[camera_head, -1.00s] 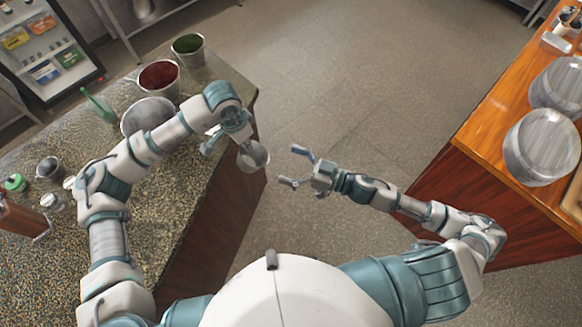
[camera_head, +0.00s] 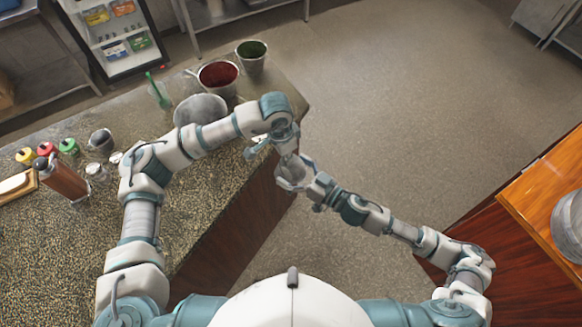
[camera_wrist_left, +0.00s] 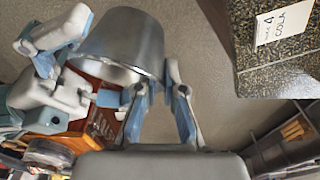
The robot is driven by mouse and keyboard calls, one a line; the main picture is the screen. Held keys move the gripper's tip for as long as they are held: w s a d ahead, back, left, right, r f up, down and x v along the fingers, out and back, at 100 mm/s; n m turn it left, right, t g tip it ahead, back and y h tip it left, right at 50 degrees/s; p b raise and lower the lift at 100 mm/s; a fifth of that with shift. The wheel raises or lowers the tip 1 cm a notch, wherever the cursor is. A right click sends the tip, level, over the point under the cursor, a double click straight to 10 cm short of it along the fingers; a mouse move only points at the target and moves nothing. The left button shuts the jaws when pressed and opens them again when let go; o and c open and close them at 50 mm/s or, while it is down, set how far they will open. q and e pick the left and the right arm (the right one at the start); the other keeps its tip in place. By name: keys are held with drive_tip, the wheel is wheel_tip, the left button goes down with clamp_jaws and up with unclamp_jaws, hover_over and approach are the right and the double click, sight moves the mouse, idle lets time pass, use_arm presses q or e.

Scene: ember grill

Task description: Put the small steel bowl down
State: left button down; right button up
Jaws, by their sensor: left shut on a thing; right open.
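The small steel bowl (camera_head: 290,175) is in the air just off the counter's edge, over the gap beside the counter. My left gripper (camera_head: 283,152) is shut on it. In the left wrist view the bowl (camera_wrist_left: 125,42) is tilted, with its mouth toward the lower left and the left fingers (camera_wrist_left: 160,88) at its wall. My right gripper (camera_head: 304,170) is open and close against the bowl; it also shows in the left wrist view (camera_wrist_left: 58,45), beside the rim. I cannot tell whether its fingers touch the bowl.
The speckled counter (camera_head: 215,205) holds a larger steel bowl (camera_head: 200,108), a red-filled bucket (camera_head: 218,76), a green-filled bucket (camera_head: 251,58), a green bottle (camera_head: 158,92) and several jars. Its middle is bare. A wooden counter (camera_head: 545,190) stands at the right.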

use_arm(q)
drive_tip(key=shift+d, duration=0.15)
use_arm(e)
drive_tip(key=shift+a+r, duration=0.1)
drive_tip(key=shift+a, duration=0.15)
drive_tip(key=shift+c, duration=0.5)
drive_tip(key=shift+s, duration=0.15)
drive_tip(key=c, duration=0.8)
use_arm(q)
drive_tip(key=c, duration=1.2)
unclamp_jaws()
